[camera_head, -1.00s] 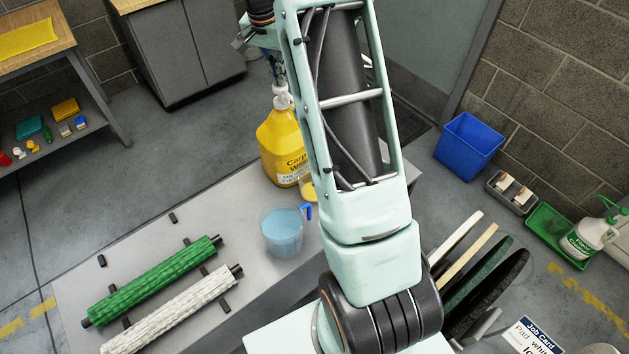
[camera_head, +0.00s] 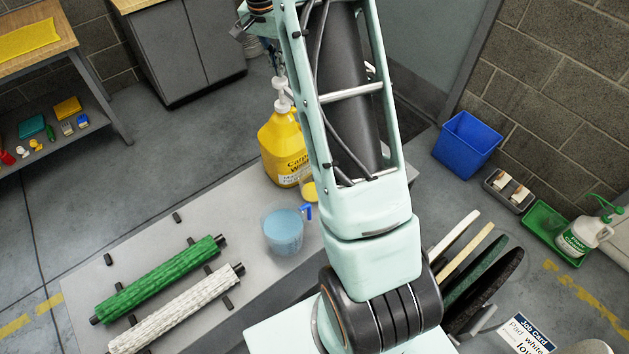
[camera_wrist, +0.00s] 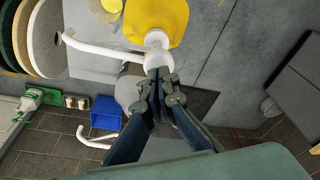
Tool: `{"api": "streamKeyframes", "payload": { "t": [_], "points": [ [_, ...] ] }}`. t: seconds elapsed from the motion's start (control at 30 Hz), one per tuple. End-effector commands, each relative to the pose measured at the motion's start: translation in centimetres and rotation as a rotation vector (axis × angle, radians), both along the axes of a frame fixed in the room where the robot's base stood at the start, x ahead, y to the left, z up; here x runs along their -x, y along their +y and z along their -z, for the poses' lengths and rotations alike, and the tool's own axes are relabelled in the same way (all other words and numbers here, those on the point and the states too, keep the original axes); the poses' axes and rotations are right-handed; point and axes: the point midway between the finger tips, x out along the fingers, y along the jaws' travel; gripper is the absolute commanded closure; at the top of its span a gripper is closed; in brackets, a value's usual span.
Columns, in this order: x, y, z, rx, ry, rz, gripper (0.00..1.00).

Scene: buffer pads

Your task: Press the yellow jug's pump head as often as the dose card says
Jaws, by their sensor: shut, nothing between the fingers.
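The yellow jug (camera_head: 283,148) stands upright on the grey bench, partly behind my arm. Its white pump head (camera_head: 281,84) sits on top; in the wrist view the pump head (camera_wrist: 153,62) has a long white spout pointing left. My gripper (camera_head: 279,70) is shut and empty, right at the top of the pump head. In the wrist view my fingertips (camera_wrist: 160,76) overlap the head's near side; whether they touch cannot be told. No dose card is readable; a job card (camera_head: 526,336) lies at the lower right, partly cut off.
A clear measuring jug of blue liquid (camera_head: 284,230) and a small yellow-topped item (camera_head: 309,190) stand in front of the yellow jug. Green (camera_head: 160,280) and white (camera_head: 180,309) rollers lie on the bench (camera_head: 215,205). Round pads (camera_head: 480,270) stand right of my arm.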

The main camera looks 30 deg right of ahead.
Motion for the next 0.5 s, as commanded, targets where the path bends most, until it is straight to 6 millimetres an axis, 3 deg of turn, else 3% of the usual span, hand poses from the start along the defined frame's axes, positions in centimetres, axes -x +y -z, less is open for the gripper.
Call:
{"api": "streamKeyframes", "payload": {
  "t": [0.5],
  "points": [
    [0.0,0.0,1.1,0.000,-0.001,0.000,1.00]
  ]
}}
